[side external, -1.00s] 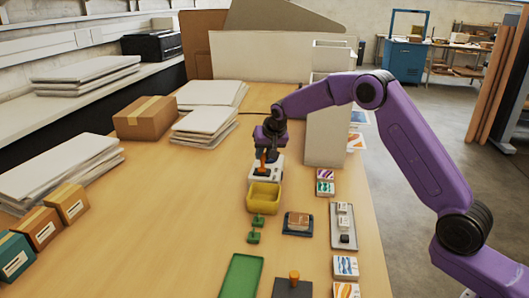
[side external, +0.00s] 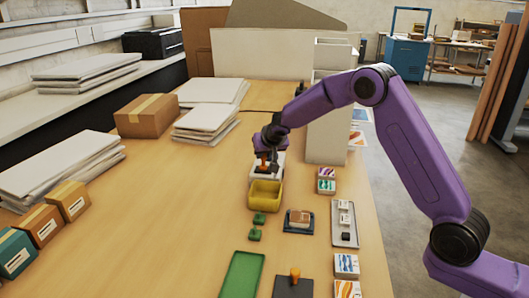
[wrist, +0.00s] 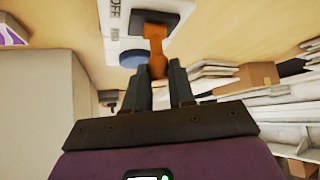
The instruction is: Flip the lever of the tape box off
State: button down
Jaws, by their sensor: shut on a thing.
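The tape box (side external: 280,169) is a small white box on the wooden table, behind a yellow bin. Its orange lever (side external: 262,163) stands up from the box. In the wrist view the white box face (wrist: 117,22) shows an "OFF" label beside a dark slot. The orange lever (wrist: 156,45) comes out of that slot, its end between my two dark fingers. My gripper (wrist: 160,75) is shut on the lever; it also shows just above the box in the side view (side external: 265,154). The fingers partly hide the lever there.
A yellow bin (side external: 264,195) stands directly in front of the box. A tall pale panel (side external: 328,138) stands to the right. Green pieces (side external: 257,219) and a green tray (side external: 242,274) lie nearer the camera.

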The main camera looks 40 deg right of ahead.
jog(key=shift+d, duration=0.2)
jog(key=c, duration=0.9)
grip_release()
jog(key=shift+c, duration=0.2)
jog(key=shift+a, duration=0.1)
jog(key=shift+a+r, duration=0.1)
jog(key=v, duration=1.7)
jog(key=shift+s, duration=0.25)
